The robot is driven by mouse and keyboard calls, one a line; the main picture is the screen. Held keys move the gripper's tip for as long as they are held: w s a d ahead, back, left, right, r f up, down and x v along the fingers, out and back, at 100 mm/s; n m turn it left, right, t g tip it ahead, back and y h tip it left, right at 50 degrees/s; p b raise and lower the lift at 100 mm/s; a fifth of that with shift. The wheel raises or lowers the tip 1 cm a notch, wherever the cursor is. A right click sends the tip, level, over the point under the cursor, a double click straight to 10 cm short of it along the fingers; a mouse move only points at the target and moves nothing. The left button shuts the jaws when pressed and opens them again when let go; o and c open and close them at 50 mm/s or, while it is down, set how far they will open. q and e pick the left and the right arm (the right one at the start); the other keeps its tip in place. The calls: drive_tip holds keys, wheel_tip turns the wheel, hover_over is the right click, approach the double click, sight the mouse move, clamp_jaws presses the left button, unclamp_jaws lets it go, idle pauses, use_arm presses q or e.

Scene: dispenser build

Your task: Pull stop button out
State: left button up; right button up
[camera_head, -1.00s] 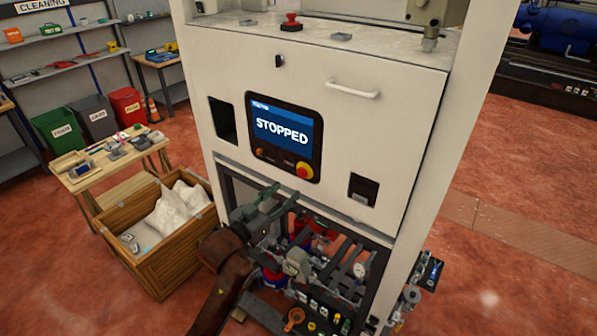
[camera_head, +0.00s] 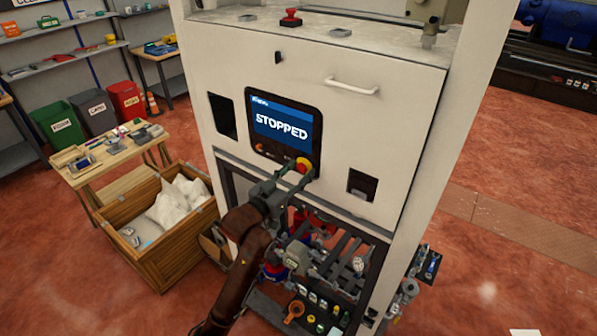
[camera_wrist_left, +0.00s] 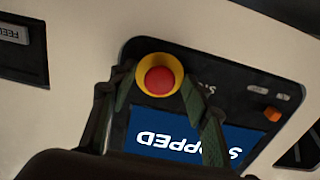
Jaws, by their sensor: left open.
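The stop button (camera_wrist_left: 159,80) is a round red knob on a yellow collar, on the black control panel (camera_wrist_left: 232,92) of the white machine. In the head view the stop button (camera_head: 303,165) sits at the panel's lower right, partly hidden by the gripper. The panel's blue screen (camera_head: 281,121) reads STOPPED. My left gripper (camera_head: 298,172) is open at the button. In the left wrist view its two fingers (camera_wrist_left: 158,92) stand on either side of the button; I cannot tell whether they touch it. My right gripper is not in view.
A red knob (camera_head: 291,17) stands on the machine's top ledge. A white handle (camera_head: 351,86) sticks out of the front. Below is an open bay with pipes and gauges (camera_head: 359,264). A wooden crate (camera_head: 166,262) with white bags and a table (camera_head: 97,177) stand left.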

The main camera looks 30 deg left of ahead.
use_arm(q)
drive_tip(key=shift+c, duration=0.6)
clamp_jaws()
